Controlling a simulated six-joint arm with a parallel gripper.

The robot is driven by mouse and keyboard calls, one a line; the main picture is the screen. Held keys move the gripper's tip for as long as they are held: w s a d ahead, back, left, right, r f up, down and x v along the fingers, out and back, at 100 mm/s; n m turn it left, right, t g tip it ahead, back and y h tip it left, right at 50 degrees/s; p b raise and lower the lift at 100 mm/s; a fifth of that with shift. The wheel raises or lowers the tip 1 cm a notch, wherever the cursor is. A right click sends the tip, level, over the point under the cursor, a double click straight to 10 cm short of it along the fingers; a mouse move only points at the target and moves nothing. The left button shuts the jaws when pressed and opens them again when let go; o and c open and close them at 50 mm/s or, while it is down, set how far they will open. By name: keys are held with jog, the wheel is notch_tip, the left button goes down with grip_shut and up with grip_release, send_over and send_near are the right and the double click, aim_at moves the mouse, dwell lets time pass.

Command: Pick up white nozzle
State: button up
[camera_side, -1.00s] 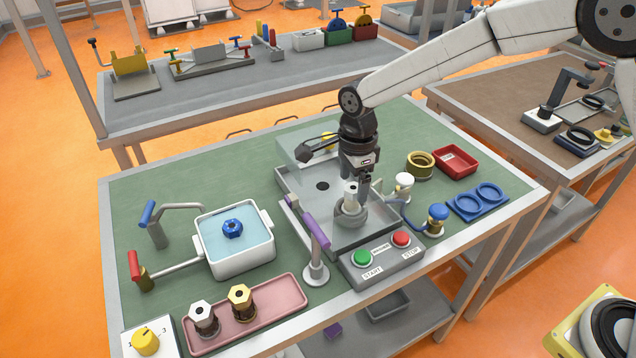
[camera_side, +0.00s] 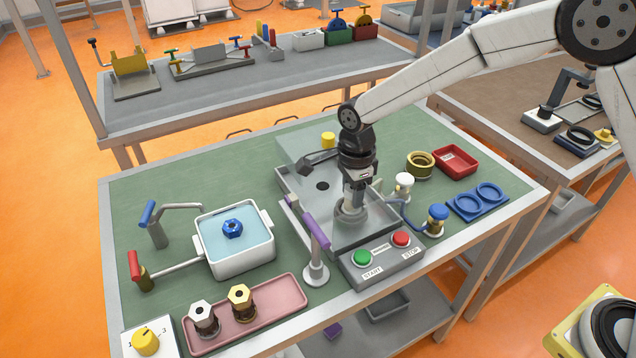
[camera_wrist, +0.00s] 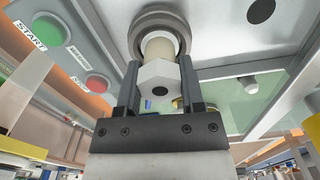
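The white nozzle (camera_wrist: 158,78), with a hexagonal head and a cream round body, stands in a round grey holder (camera_wrist: 160,20) in the wrist view. In the side view the holder (camera_side: 350,213) stands on the grey machine tray, and my gripper mostly hides the nozzle. My gripper (camera_side: 354,205) points down over the holder. In the wrist view my gripper (camera_wrist: 159,80) has one finger on each side of the nozzle's head, very close to it. I cannot tell whether the fingers press on it.
A purple-handled lever (camera_side: 316,240) stands just left of the holder. The control box (camera_side: 382,258) with green and red buttons is in front. A white-capped valve (camera_side: 403,185) is close on the right. A pink tray (camera_side: 270,312) holds a silver and a brass fitting.

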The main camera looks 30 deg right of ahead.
grip_shut()
jog(key=shift+r, duration=0.15)
jog(key=shift+r, duration=0.45)
notch_tip(320, 180, up, 2)
jog(key=shift+r, duration=0.1)
jog(key=s+d+r, duration=0.3)
jog(key=s+r, duration=0.6)
jog(key=s, duration=0.4)
jog(key=shift+s+d+r, duration=0.25)
jog(key=shift+r, duration=0.05)
